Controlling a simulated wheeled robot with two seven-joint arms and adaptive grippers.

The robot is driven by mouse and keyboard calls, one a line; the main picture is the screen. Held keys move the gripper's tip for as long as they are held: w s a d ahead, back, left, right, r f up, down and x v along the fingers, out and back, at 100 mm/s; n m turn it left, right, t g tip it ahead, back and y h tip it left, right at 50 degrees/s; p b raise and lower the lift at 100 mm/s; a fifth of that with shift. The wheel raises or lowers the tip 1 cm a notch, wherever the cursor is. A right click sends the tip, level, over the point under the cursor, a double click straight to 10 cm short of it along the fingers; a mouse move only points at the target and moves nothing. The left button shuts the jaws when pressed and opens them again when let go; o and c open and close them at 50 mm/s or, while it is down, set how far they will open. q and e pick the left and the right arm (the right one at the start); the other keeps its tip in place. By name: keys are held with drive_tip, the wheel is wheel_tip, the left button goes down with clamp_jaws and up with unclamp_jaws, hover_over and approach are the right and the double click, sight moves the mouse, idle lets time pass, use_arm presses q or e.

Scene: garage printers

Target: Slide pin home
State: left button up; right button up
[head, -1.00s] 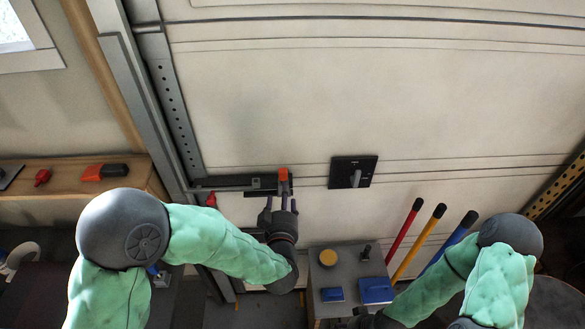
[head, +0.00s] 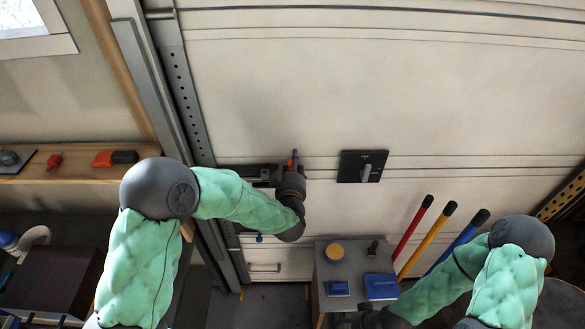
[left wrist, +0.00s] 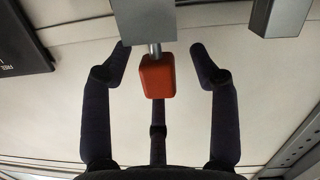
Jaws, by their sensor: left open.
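The pin's orange-red knob (left wrist: 157,76) sits on a short metal shaft (left wrist: 155,49) that enters a grey block (left wrist: 155,18) in the left wrist view. My left gripper (left wrist: 160,52) is open, its dark fingers on either side of the knob with gaps visible. In the head view the left gripper (head: 293,160) is at the right end of a dark latch bar (head: 250,176) on the door and hides most of the knob. My right gripper (head: 365,318) is low at the bottom edge, mostly hidden; its fingers cannot be made out.
A black plate with a handle (head: 363,167) is on the door (head: 380,80), right of the latch. A grey cabinet (head: 325,265) with blue items stands below. Red, yellow and blue poles (head: 430,240) lean beside it. A wooden shelf (head: 80,175) is at left.

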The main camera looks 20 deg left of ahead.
use_arm(q)
drive_tip(key=shift+w, duration=0.1)
clamp_jaws()
idle(0.3)
